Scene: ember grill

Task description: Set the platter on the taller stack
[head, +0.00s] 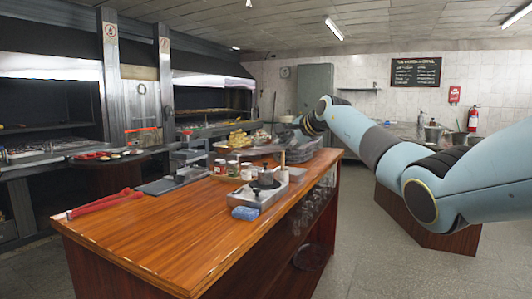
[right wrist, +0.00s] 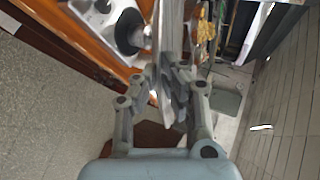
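My right arm reaches in from the right over the wooden counter (head: 150,235), with the right gripper (head: 290,132) small at its far end in the head view. In the right wrist view the fingers of the right gripper (right wrist: 172,85) are close together on a thin pale grey flat thing, seen nearly edge-on, which looks like the platter (right wrist: 171,35). In the head view the platter is hard to make out among the things near the gripper. I cannot pick out a taller stack in either view. My left gripper is not in view.
On the counter are red tongs (head: 105,204), a blue sponge (head: 245,213), a grey tray (head: 258,196) with a dark round thing, several jars (head: 233,168) and yellow food (head: 239,138). The counter's near left part is clear. Glasses (head: 313,212) stand on shelves below its right edge.

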